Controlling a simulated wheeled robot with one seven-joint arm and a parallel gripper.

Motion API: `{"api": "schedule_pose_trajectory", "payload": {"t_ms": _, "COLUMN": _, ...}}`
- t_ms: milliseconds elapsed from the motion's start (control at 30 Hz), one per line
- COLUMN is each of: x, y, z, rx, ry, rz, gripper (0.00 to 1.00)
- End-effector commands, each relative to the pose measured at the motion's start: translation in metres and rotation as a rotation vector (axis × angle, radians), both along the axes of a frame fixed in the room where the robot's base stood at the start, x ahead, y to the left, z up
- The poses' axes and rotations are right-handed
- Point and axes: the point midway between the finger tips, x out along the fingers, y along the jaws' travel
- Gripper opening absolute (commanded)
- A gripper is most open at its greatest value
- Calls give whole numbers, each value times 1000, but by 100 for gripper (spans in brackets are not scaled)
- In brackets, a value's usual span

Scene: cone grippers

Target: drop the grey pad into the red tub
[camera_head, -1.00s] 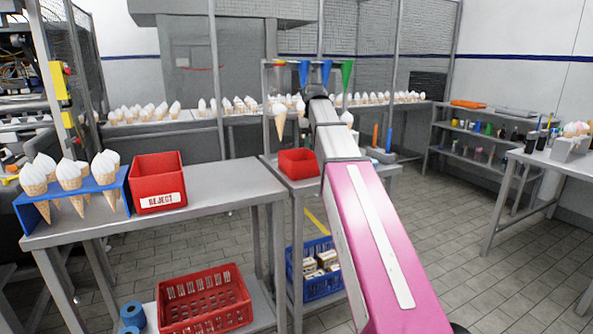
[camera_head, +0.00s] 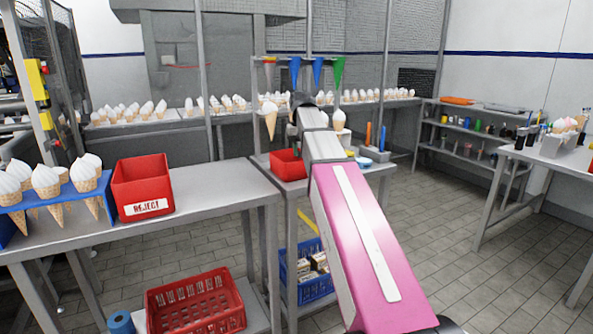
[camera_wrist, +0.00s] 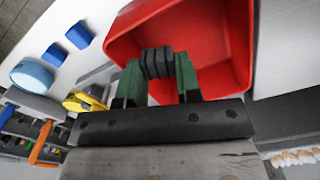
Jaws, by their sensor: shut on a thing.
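My gripper (camera_wrist: 157,70) has green fingers and is shut on the grey pad (camera_wrist: 157,61), a small dark ribbed piece. In the wrist view the pad shows against the open inside of the red tub (camera_wrist: 225,45). How far it is above the tub I cannot tell. In the head view the red tub (camera_head: 287,164) stands on the small table beside my arm, and its right side is partly hidden by the arm. The pad and fingers are not visible there.
A larger red REJECT bin (camera_head: 143,188) and a blue cone rack (camera_head: 14,225) stand on the nearer left table. Blue blocks (camera_wrist: 67,41), a round blue-topped item (camera_wrist: 32,76) and a yellow tool (camera_wrist: 85,102) lie beside the tub. A cone hangs near my arm.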

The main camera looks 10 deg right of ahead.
Motion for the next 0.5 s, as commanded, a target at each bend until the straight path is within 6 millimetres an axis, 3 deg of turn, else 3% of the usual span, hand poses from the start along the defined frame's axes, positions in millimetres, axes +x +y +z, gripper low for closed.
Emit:
{"api": "schedule_pose_trajectory", "payload": {"t_ms": 267, "x": -1, "y": 0, "z": -2, "rx": 0, "ry": 0, "rz": 0, "gripper": 9}}
{"api": "schedule_pose_trajectory", "payload": {"t_ms": 300, "x": -1, "y": 0, "z": -2, "rx": 0, "ry": 0, "rz": 0, "gripper": 41}}
{"api": "schedule_pose_trajectory", "payload": {"t_ms": 367, "x": -1, "y": 0, "z": -2, "rx": 0, "ry": 0, "rz": 0, "gripper": 61}}
{"api": "schedule_pose_trajectory", "payload": {"t_ms": 500, "x": -1, "y": 0, "z": -2, "rx": 0, "ry": 0, "rz": 0, "gripper": 61}}
